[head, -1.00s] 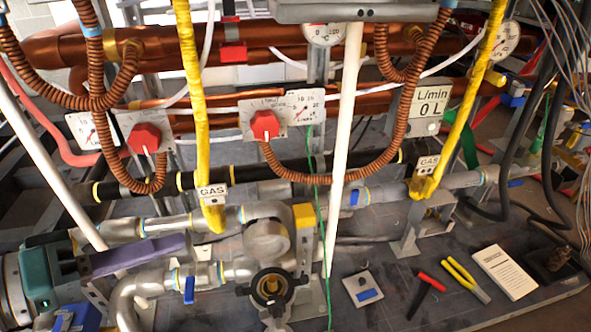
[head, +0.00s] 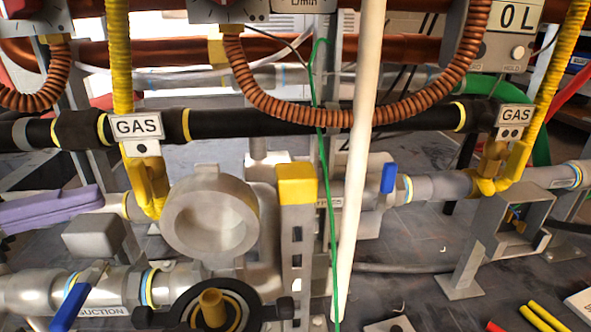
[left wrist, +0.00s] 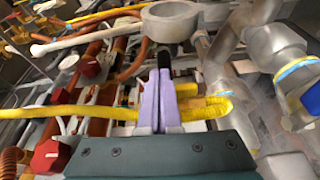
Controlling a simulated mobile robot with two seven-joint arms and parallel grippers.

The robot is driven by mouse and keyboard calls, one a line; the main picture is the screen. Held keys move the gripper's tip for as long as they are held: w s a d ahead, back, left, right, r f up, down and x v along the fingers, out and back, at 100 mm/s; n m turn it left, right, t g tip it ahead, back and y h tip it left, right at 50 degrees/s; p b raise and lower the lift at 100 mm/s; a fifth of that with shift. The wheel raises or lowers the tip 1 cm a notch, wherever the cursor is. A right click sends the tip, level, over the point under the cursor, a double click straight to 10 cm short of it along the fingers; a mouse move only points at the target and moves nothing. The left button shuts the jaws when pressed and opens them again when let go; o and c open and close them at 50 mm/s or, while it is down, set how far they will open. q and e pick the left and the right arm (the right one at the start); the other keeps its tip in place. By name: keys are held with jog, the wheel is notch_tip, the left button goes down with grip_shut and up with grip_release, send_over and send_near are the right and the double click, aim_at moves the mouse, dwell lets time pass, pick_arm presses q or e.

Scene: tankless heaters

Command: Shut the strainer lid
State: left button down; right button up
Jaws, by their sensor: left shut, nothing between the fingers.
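The strainer lid (head: 210,217) is a round grey cup, standing open with its hollow face toward me. It appears as a grey ring at the top of the left wrist view (left wrist: 170,20). Below it, the strainer's mouth (head: 213,308) has a black collar and a yellow-brown centre post; the frame's bottom edge cuts it off. My left gripper (head: 98,200) has purple fingers, lies left of the lid and is apart from it. My right gripper is not in view.
A blue-handled valve (head: 70,305) is left of the strainer. A yellow-capped grey post (head: 297,185), green wire (head: 327,180) and white pole (head: 355,180) stand right of the lid. A yellow gas pipe (head: 120,65) and black pipe (head: 290,122) run above.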

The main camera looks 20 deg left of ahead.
pick_arm(q)
jog(key=b+x, duration=0.4)
jog(key=x, duration=0.4)
jog(key=shift+d, duration=0.65)
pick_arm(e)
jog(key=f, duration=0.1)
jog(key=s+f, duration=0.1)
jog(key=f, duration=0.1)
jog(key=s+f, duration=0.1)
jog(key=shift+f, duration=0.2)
pick_arm(q)
jog(key=shift+w, duration=0.1)
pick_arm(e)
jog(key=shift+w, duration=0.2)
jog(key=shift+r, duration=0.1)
